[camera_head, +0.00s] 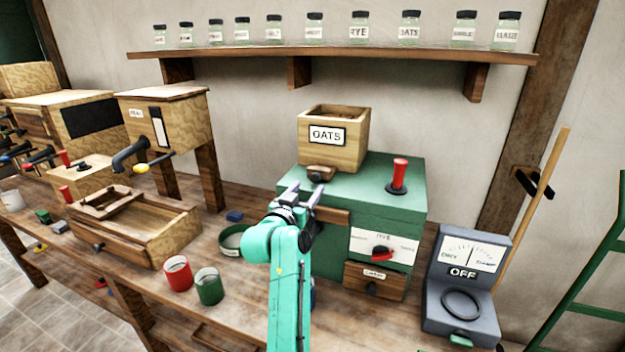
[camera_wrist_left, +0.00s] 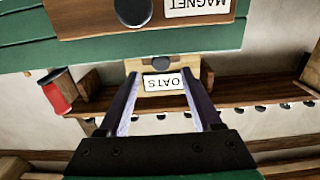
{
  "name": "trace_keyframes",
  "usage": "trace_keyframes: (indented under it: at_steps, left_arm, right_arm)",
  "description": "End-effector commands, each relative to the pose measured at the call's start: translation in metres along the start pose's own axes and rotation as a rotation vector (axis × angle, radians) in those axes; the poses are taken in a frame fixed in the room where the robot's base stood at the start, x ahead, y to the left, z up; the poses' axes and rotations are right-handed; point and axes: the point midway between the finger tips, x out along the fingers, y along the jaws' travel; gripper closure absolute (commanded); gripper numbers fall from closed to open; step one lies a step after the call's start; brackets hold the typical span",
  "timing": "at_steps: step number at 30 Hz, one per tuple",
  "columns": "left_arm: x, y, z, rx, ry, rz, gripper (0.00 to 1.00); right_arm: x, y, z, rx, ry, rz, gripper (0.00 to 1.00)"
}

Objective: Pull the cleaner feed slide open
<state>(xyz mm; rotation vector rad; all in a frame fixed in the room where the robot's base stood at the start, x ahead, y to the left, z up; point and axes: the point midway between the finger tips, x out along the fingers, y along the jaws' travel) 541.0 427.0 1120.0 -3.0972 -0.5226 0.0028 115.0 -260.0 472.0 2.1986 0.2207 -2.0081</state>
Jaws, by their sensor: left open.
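The cleaner (camera_head: 400,190) is a green box with a wooden hopper (camera_head: 345,160) labelled OATS on top. The feed slide (camera_head: 319,172), a small wooden block with a dark round knob, sits at the hopper's foot. My left gripper (camera_head: 303,188) is open just in front of and below the slide, fingers pointing at the cleaner. In the left wrist view, which is upside down, the slide's knob (camera_wrist_left: 162,64) appears in line with the gap between the fingertips (camera_wrist_left: 161,76). I cannot tell whether they touch. My right gripper is not in view.
A red-handled lever (camera_head: 398,175) stands on the cleaner. A MAGNET drawer (camera_wrist_left: 135,10) sits close to the fingers. A grey meter reading OFF (camera_head: 465,285) is at right. Red (camera_head: 178,274) and green (camera_head: 209,287) cups stand left of my arm. A jar shelf (camera_head: 340,56) hangs above.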

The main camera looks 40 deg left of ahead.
Motion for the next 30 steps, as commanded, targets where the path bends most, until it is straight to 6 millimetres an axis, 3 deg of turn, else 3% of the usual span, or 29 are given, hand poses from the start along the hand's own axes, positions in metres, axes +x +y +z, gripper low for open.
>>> trace_keyframes:
  at_steps: [3,6,16,21,30]
  left_arm:
    - [0.028,-0.001,-0.004,-0.001,-0.001,0.000,0.34]
    - [0.042,0.000,-0.002,-0.002,0.000,0.000,0.34]
    - [0.050,-0.001,0.001,0.000,0.000,-0.001,0.34]
    - [0.049,0.000,0.001,0.000,0.000,-0.001,0.99]
    - [0.049,0.000,0.001,-0.001,0.000,-0.001,1.00]
  right_arm:
    - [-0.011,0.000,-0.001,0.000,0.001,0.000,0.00]
    - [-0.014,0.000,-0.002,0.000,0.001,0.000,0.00]
    - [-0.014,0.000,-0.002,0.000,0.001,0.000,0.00]
    - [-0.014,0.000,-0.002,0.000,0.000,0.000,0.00]
    - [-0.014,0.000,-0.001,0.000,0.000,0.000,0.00]
